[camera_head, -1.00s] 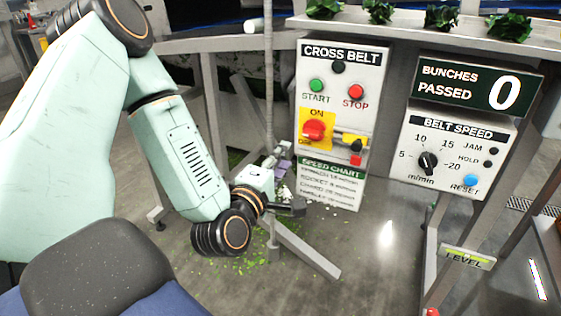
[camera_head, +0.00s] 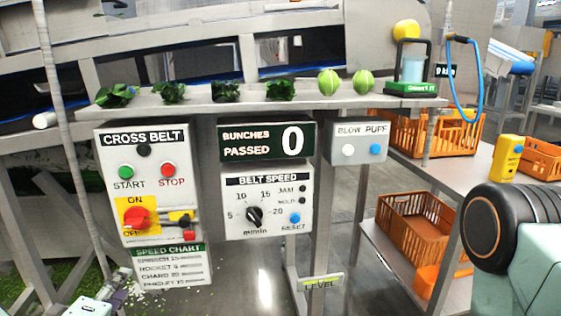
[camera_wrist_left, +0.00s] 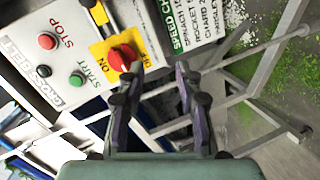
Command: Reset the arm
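My left gripper (camera_head: 122,284) shows only partly at the bottom left of the head view, below the cross belt box (camera_head: 140,190). In the left wrist view its two dark fingers (camera_wrist_left: 158,78) stand apart with nothing between them. The red rotary switch (camera_wrist_left: 123,58) on its yellow plate appears just beyond the left finger in that view; I cannot tell the exact gap. Of my right arm, a pale link and dark joint show at the right edge of the head view; its gripper is out of view.
The belt speed box (camera_head: 265,200), bunches counter (camera_head: 266,140) and blow puff box (camera_head: 358,140) hang beside the cross belt box. Green bunches (camera_head: 226,91) and two round green items (camera_head: 329,82) sit on the ledge above. Orange crates (camera_head: 418,225) stand on the right shelves.

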